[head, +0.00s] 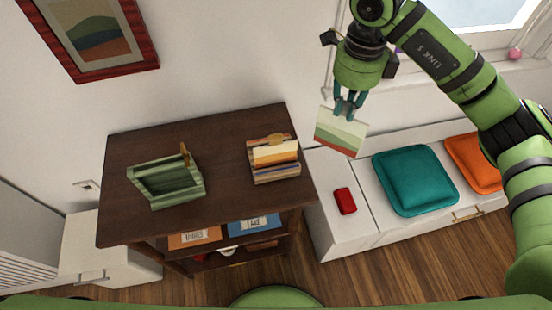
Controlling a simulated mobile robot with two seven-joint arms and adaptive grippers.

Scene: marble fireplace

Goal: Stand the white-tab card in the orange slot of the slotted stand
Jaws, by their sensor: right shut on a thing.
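My right gripper (348,106) is shut on the top edge of a card (340,133) with a green and red-brown landscape picture. The card hangs in the air right of the dark wooden cabinet, in front of the wall. No white tab can be made out on it; the fingers cover part of the top edge. On the cabinet top, a small item with cream, orange, blue and brown bands (274,161) sits at the right. A green slatted holder (166,181) stands at the left, with a brown-orange piece at its back corner. I cannot tell which has the orange slot.
The dark cabinet (222,195) has a bare strip between the two items and shelves with books below. A white bench at the right bears a red block (345,200), a teal cushion (415,180) and an orange cushion (476,163). A framed picture (92,35) hangs upper left.

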